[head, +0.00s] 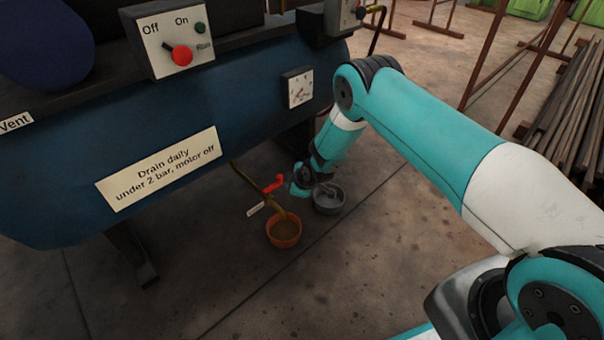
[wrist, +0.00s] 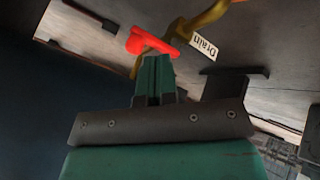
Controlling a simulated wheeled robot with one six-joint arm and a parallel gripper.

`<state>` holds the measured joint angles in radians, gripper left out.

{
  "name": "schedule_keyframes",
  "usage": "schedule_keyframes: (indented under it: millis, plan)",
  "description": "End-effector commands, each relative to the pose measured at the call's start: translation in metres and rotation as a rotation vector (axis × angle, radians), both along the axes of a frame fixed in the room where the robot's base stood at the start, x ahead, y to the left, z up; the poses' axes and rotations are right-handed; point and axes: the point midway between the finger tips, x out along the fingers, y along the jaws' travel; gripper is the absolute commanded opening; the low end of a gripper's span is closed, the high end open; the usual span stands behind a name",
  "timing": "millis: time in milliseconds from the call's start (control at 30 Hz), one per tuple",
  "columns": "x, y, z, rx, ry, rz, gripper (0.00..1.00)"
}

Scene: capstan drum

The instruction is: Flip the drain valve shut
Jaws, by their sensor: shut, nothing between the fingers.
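The drain valve's red lever (head: 273,184) is on a thin brass pipe (head: 244,175) under the blue tank; in the head view it looks set across the pipe. In the wrist view the red lever (wrist: 150,43) lies just beyond my fingertips. My gripper (wrist: 157,62) is shut and empty, its tips right at the lever; I cannot tell whether they touch. In the head view my gripper (head: 290,186) is just right of the lever. A "Drain" tag (wrist: 204,47) hangs by the pipe; the tag also shows in the head view (head: 255,209).
An orange bowl (head: 284,240) with brownish contents stands below the pipe end. The blue tank (head: 75,165) is above left, with a control box (head: 168,50) and gauge (head: 298,88). Floor in front is clear.

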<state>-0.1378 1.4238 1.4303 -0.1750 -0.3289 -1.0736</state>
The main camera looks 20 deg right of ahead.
Motion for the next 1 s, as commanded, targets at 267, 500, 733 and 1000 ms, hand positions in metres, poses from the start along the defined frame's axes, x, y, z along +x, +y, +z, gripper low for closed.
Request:
schedule_keyframes:
  millis: [267, 500, 733, 1000]
  plan:
    - [-0.027, -0.015, 0.045, 0.001, 0.005, 0.006, 0.0]
    - [-0.034, -0.021, 0.053, 0.001, 0.005, 0.005, 0.0]
    - [-0.034, -0.021, 0.052, 0.001, 0.005, 0.006, 0.0]
    - [-0.033, -0.02, 0.054, 0.003, 0.006, 0.005, 0.0]
